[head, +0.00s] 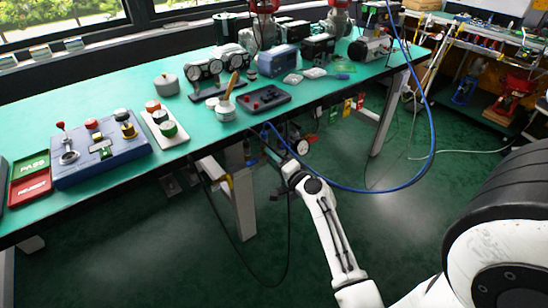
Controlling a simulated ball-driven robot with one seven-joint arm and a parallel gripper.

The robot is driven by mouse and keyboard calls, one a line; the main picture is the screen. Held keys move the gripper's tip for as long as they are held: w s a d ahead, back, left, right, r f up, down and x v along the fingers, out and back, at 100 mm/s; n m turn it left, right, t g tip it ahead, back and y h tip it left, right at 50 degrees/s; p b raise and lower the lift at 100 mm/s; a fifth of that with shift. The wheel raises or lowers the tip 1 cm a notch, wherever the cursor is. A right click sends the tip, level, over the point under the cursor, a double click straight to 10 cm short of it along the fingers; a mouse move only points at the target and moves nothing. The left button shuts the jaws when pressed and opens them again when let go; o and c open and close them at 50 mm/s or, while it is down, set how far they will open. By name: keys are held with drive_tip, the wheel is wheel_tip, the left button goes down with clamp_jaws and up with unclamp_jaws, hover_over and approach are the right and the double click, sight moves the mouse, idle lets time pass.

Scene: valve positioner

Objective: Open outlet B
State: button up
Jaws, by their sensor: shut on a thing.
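My white arm reaches up from the lower right to the front edge of the green-topped bench (110,98). My gripper (268,150) is at or just below that edge, small and partly hidden by my wrist. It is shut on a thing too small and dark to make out. A round dial-like part (302,147) shows beside my wrist, under the bench. I cannot tell which part is outlet B; no letter is readable. Small coloured tags (347,107) hang under the edge, to the right.
A blue hose (432,140) loops from near my gripper to the right and up. A black cable (232,232) hangs below. On the bench are a blue control box (102,150), gauges (205,75) and a dark tray (263,98). The floor in front is mostly clear.

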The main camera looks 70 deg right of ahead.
drive_tip(key=shift+m+p, duration=0.3)
drive_tip(key=shift+m, duration=1)
drive_tip(key=shift+f+m, duration=0.1)
drive_tip(key=shift+m, duration=0.2)
drive_tip(key=o, duration=1.1)
drive_tip(key=shift+c, duration=0.2)
drive_tip(key=b+v, duration=0.1)
drive_tip(key=v, duration=1)
drive_tip(key=shift+d, duration=0.15)
